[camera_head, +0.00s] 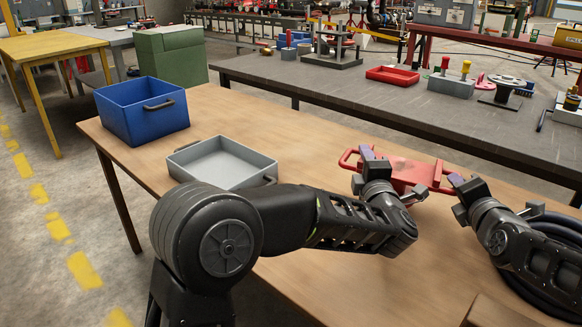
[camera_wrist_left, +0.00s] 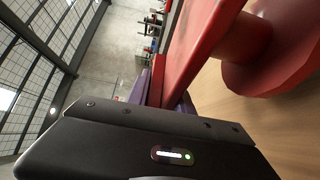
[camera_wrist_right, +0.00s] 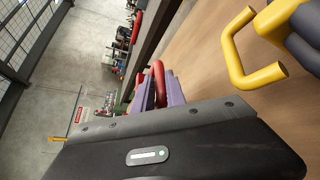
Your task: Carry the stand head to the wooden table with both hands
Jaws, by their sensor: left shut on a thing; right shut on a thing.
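The red stand head (camera_head: 408,172) is at the right part of the wooden table (camera_head: 300,130) in the head view, its flat top facing up. The left wrist view shows its red plate (camera_wrist_left: 190,45) and a round flanged spool (camera_wrist_left: 275,45) beneath. I cannot tell whether it touches the wood. My left gripper (camera_head: 367,155) is shut on its left handle; the purple fingers show in the left wrist view. My right gripper (camera_head: 456,181) is shut on its right red handle (camera_wrist_right: 158,80). The fingers hide parts of both handles.
A grey tray (camera_head: 222,163) and a blue bin (camera_head: 143,110) stand on the left of the wooden table. A black coiled hose (camera_head: 545,262) lies at the right. A yellow handle (camera_wrist_right: 238,62) shows in the right wrist view. The dark workbench (camera_head: 400,110) behind holds several tools.

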